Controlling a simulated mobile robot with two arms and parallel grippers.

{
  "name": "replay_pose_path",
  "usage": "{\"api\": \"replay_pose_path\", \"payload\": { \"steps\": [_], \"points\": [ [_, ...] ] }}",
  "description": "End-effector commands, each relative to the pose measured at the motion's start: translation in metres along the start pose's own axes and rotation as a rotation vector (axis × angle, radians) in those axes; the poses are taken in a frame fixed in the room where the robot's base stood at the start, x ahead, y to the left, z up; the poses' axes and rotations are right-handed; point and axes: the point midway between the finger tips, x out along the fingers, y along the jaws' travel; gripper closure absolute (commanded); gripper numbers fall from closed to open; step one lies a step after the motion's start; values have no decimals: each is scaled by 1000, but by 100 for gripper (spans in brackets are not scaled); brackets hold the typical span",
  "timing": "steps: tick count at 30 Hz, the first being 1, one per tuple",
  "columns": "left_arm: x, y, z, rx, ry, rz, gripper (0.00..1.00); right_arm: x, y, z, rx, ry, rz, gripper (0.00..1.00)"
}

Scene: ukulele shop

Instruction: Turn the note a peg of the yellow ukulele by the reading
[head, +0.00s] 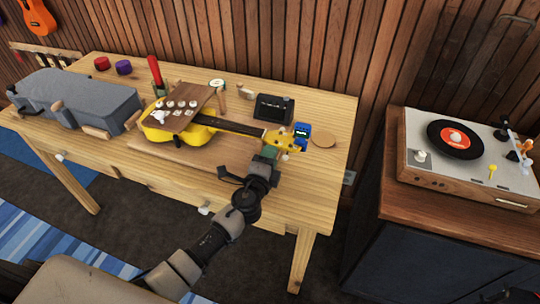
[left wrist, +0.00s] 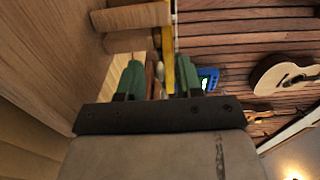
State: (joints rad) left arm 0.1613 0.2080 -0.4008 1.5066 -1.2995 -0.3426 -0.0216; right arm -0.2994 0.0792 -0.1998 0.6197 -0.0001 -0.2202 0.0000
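The yellow ukulele (head: 196,134) lies on a wooden board on the workbench, its neck pointing right. Its yellow headstock (head: 283,137) carries a blue clip-on tuner (head: 302,131) with a lit display, too small to read. Cream pegs (head: 285,156) stick out along the headstock's near edge; I cannot tell which is note A. My left gripper (head: 268,153) is just in front of the headstock. In the left wrist view its green fingers (left wrist: 159,80) are apart, with a cream peg (left wrist: 160,71) and the yellow headstock edge (left wrist: 170,42) showing between or beyond them. The tuner (left wrist: 207,78) shows there too. My right gripper is not in view.
A wooden plate with white parts (head: 183,97) lies over the ukulele body. A black box (head: 273,108) stands behind the neck, and a round disc (head: 324,140) lies to the right. A grey case (head: 78,95) fills the bench's left. A turntable (head: 425,183) stands on a separate cabinet.

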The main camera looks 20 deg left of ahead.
Motion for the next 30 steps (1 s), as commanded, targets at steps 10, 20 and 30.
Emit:
{"api": "replay_pose_path", "payload": {
  "steps": [10,20,30],
  "points": [
    [4,0,0,0,0,0,66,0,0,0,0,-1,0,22],
    [4,0,0,1,0,0,100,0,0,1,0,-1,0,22],
    [4,2,0,-67,0,-1,100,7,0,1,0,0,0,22]
  ]
}}
